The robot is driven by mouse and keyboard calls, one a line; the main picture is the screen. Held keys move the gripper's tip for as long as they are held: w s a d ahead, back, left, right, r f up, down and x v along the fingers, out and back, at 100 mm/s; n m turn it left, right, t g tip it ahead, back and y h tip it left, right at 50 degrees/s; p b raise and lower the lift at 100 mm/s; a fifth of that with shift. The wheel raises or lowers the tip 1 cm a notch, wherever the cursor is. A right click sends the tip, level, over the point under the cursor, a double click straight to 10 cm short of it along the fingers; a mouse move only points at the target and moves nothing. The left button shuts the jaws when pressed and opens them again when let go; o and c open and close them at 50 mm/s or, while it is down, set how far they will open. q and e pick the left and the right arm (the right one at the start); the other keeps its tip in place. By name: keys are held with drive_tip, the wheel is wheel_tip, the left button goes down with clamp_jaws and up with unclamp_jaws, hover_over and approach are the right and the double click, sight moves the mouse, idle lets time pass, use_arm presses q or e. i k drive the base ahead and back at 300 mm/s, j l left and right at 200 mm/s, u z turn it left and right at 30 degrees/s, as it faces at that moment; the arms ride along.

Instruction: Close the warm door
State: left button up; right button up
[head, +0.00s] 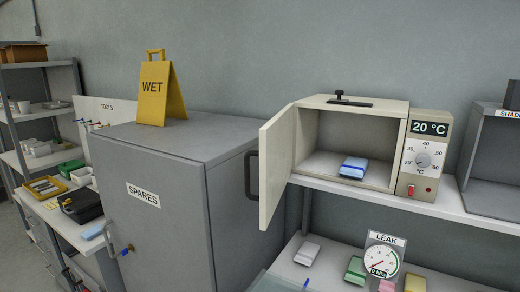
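The warm cabinet (398,117) is a cream box on a shelf at the right of the head view, with a panel reading 20 °C and a dial. Its door (277,165) stands wide open, swung out from the left edge, with a dark handle (252,175) on its outer face. A blue and white packet (354,167) lies inside on the cabinet floor. Neither of my grippers is in view.
A grey SPARES cabinet (165,235) stands left of the open door, with a yellow WET sign (160,95) on top. A LEAK gauge (381,259) and several small blocks are below. A grey open SHADE box (490,195) stands at the right.

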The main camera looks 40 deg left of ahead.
sight(275, 153)
drive_tip(key=j+u, duration=0.35)
drive_tip(key=j, duration=1.5)
drive_tip(key=i+j, duration=0.15)
drive_tip(key=j, duration=0.15)
